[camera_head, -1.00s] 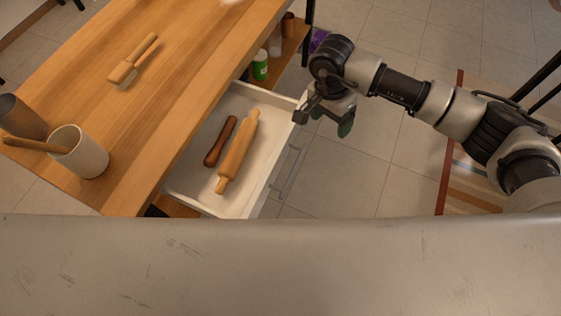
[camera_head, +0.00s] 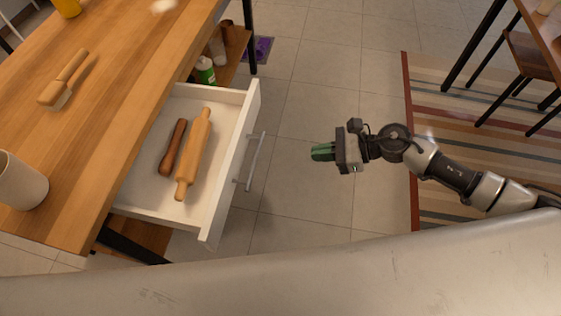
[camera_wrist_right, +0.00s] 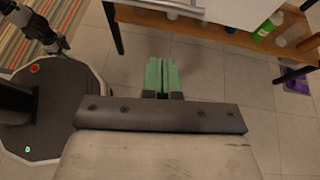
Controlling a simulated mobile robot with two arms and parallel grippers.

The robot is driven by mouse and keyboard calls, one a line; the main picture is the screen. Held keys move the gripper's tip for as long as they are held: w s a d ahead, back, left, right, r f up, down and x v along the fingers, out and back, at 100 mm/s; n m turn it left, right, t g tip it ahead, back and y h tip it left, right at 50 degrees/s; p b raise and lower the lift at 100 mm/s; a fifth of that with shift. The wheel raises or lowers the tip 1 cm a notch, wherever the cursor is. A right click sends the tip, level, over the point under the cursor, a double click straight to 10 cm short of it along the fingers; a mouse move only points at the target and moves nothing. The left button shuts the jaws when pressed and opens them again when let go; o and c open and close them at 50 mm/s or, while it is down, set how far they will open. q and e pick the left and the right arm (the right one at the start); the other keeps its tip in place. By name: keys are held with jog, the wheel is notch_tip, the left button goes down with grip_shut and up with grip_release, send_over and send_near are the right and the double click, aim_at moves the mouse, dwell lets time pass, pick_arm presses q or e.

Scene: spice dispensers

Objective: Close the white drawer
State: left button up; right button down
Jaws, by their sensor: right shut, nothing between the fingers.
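The white drawer (camera_head: 232,165) is pulled open from under the wooden table in the head view. Its grey bar handle (camera_head: 256,160) is on its front, facing right. A rolling pin (camera_head: 195,153) and a darker wooden tool (camera_head: 172,148) lie inside. My right gripper (camera_head: 322,152) is to the right of the handle, apart from it, with its green fingers pointing left towards the drawer front. The fingers are shut and empty; they also show together in the right wrist view (camera_wrist_right: 162,76). A white edge, seemingly the drawer front (camera_wrist_right: 240,12), shows at the top there. My left gripper is not seen.
The wooden table (camera_head: 110,130) carries a brush (camera_head: 62,80) and a white cup (camera_head: 18,182). A lower shelf (camera_head: 236,50) holds a green bottle (camera_head: 205,70). Bare tiled floor (camera_head: 300,200) lies between gripper and drawer. A striped rug (camera_head: 440,110) is at right.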

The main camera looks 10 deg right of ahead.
jog(key=w+a+f+m+t+p, duration=0.1)
jog(key=w+a+f+p, duration=0.1)
jog(key=a, duration=0.9)
jog(key=shift+w+f, duration=0.6)
jog(key=shift+w, duration=0.6)
